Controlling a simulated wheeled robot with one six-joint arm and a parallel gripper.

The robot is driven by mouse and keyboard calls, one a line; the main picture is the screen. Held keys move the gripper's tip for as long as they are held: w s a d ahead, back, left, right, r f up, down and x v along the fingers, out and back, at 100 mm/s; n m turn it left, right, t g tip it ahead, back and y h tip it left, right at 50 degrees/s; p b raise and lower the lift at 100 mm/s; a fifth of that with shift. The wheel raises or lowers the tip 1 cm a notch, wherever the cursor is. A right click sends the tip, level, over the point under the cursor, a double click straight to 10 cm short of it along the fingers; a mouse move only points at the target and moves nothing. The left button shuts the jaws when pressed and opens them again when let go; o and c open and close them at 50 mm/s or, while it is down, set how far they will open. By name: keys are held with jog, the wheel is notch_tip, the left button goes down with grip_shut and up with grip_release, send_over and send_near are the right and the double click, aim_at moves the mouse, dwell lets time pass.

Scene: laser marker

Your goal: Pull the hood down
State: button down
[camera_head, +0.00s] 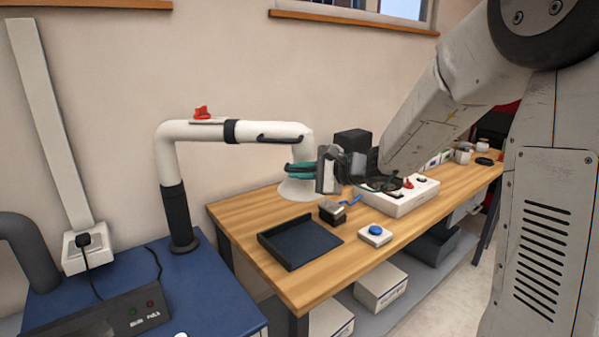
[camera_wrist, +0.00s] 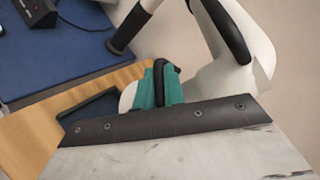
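The white hood (camera_head: 299,189) hangs at the end of a jointed white extraction arm (camera_head: 190,131), above the wooden bench. Its flared rim is a little above the bench top. My gripper (camera_head: 301,169) reaches in from the right at the hood's neck. In the wrist view its teal fingers (camera_wrist: 160,84) stand close on both sides of a black handle (camera_wrist: 159,72) and appear shut on it. Part of the white hood (camera_wrist: 127,97) shows beside the fingers. My gripper hides part of the hood's neck in the head view.
A blue table (camera_head: 190,290) with a black unit (camera_head: 110,318) stands at left.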

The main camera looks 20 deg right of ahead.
aim_at(300, 199)
notch_tip(300, 199, down, 6)
jog(key=shift+r, duration=0.1)
jog(key=c, duration=1.5)
grip_release()
jog(key=shift+s, duration=0.1)
jog(key=v, duration=0.7)
jog(key=shift+s+d+r, duration=0.15)
jog(key=shift+s+d, duration=0.1)
jog(key=shift+d, duration=0.05)
